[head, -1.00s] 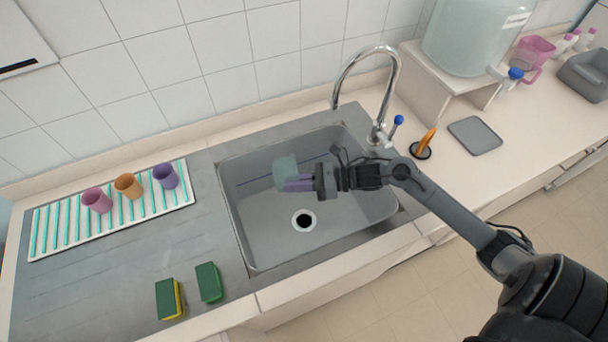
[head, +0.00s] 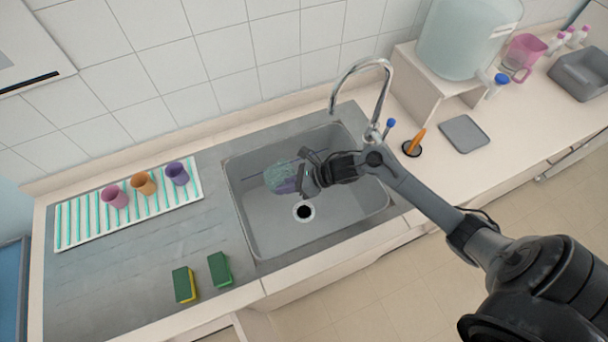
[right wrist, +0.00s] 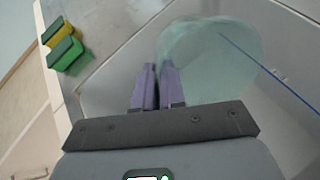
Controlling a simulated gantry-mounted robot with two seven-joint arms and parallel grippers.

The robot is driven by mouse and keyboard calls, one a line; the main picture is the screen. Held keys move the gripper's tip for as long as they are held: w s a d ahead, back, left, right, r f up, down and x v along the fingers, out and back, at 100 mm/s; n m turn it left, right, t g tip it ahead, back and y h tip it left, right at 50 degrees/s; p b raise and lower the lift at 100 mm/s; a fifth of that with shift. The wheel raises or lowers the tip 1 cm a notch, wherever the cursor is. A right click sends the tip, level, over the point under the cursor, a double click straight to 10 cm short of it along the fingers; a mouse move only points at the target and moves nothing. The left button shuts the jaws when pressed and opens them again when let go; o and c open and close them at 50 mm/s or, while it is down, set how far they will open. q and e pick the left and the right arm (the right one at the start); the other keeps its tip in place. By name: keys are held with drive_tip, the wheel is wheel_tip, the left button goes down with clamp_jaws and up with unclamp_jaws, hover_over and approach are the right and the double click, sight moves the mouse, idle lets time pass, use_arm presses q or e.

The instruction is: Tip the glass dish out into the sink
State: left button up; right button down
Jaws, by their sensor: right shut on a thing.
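The glass dish (head: 279,177) is a pale teal, see-through vessel over the sink basin. It also shows in the right wrist view (right wrist: 215,55), beyond the fingers. My right gripper (head: 290,186) is shut on the dish with its purple fingers; they show in the right wrist view (right wrist: 158,84) too. The dish looks tilted, and I cannot tell whether anything is left in it. The grey sink (head: 340,216) lies below, with its round drain (head: 303,212) nearly under the dish. My left gripper is not in view.
A chrome tap (head: 377,95) arches at the back of the sink. A striped drying mat (head: 85,217) holds pink, orange and purple cups at left. Two sponges (head: 220,268) lie front left. A big water container (head: 462,40) stands on a raised shelf at right.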

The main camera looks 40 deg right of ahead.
drive_tip(key=shift+w+a+r+g+h+p, duration=0.25)
drive_tip(key=shift+g+h+p, duration=0.2)
drive_tip(key=shift+p, duration=0.65)
drive_tip(key=shift+a+f+h+b, duration=0.2)
drive_tip(key=shift+f+h+b, duration=0.2)
drive_tip(key=shift+f, duration=0.25)
drive_tip(key=shift+w+a+f+g+h, duration=0.2)
drive_tip(key=shift+w+f+g+h, duration=0.05)
drive_tip(key=shift+g+h, duration=0.3)
drive_tip(key=shift+w+a+f+n+g+h, duration=0.3)
drive_tip(key=shift+a+f+h, duration=0.1)
drive_tip(key=shift+h, duration=0.1)
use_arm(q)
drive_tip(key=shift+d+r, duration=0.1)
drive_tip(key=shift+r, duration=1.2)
use_arm(e)
drive_tip(key=w+a+f+g+h, duration=0.3)
drive_tip(key=a+f+g+h, duration=0.1)
drive_tip(key=a+h, duration=0.2)
drive_tip(key=shift+w, duration=0.15)
drive_tip(key=shift+f, duration=0.1)
